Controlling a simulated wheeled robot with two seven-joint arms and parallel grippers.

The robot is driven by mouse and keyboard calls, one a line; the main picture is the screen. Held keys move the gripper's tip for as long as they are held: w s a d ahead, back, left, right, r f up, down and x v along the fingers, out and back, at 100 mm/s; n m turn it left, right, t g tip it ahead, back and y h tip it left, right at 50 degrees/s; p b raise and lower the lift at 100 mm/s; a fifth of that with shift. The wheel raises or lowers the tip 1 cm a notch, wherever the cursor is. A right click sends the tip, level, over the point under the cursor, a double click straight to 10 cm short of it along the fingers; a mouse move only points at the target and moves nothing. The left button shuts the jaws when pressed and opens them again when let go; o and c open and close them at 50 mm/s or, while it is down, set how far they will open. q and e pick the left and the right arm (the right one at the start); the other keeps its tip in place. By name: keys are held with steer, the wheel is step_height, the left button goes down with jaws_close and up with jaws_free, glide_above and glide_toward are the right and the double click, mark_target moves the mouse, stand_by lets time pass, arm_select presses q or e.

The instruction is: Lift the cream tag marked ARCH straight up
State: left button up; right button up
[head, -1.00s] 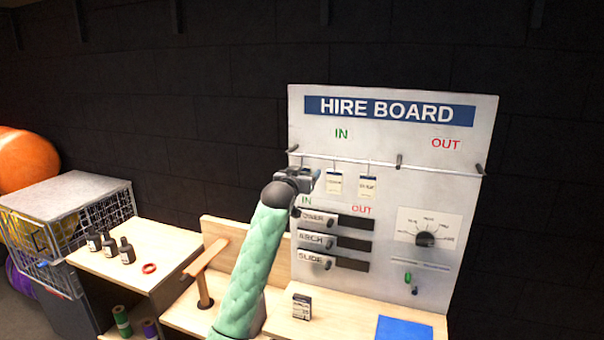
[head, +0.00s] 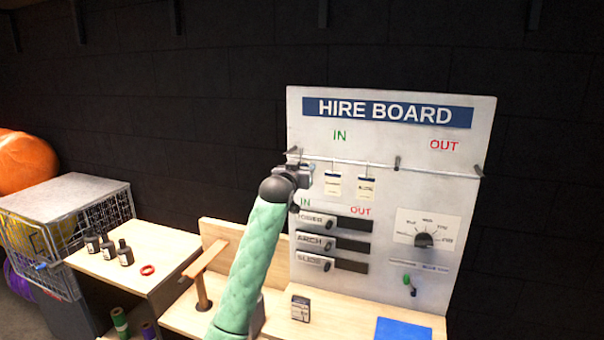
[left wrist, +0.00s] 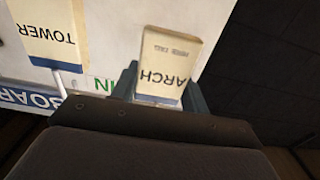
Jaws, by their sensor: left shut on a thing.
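My left gripper (head: 307,172) is up at the left end of the board's IN rail, shut on the cream ARCH tag. In the left wrist view the ARCH tag (left wrist: 168,65) stands between the two fingers (left wrist: 160,92), its blue-edged end toward the gripper and its lettering upside down. In the head view the gripper hides this tag, and I cannot tell whether it is clear of its hook. The TOWER tag (left wrist: 48,35) hangs beside it, apart from the fingers. My right gripper is not in view.
The rail (head: 425,169) runs across the white hire board (head: 400,145). Two cream tags hang just right of my gripper, the nearer one (head: 333,186) close to it. Below are labelled sliders (head: 315,243) and a dial (head: 424,240). Space above the rail is clear.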

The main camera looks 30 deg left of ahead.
arm_select(q)
steer(key=shift+r, duration=0.5)
steer(key=v, duration=0.9)
stand_by(0.5)
